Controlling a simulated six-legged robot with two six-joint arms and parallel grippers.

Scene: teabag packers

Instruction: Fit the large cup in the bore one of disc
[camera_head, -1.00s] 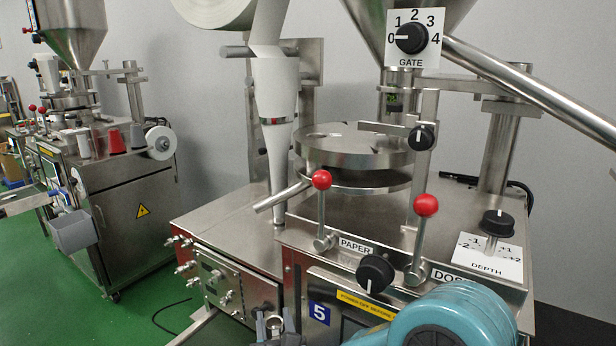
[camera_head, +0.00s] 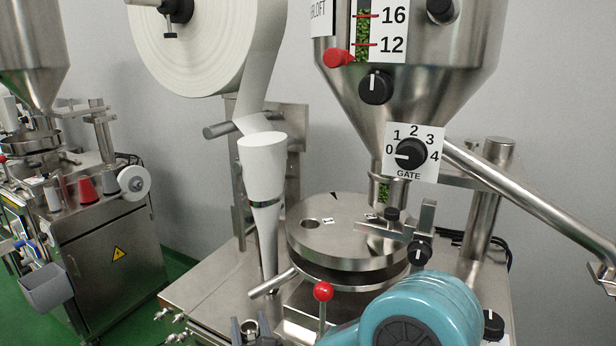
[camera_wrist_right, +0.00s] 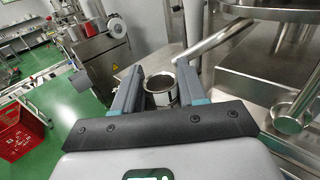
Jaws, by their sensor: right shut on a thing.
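The round steel disc (camera_head: 318,254) sits on the machine below the big hopper. A dark round bore (camera_head: 310,224) is open in its top near the left edge, with a small white label beside it whose number I cannot read. My right gripper (camera_head: 249,326) is at the bottom edge of the head view, left of and below the disc. In the right wrist view it is shut on a steel cup (camera_wrist_right: 160,97), held upright between the two fingers. The cup's open rim faces the camera and its lower part is hidden. My left gripper is not in view.
The paper funnel (camera_head: 262,160) rises behind the gripper. The gate knob (camera_head: 411,153) and hopper (camera_head: 420,85) hang above the disc.

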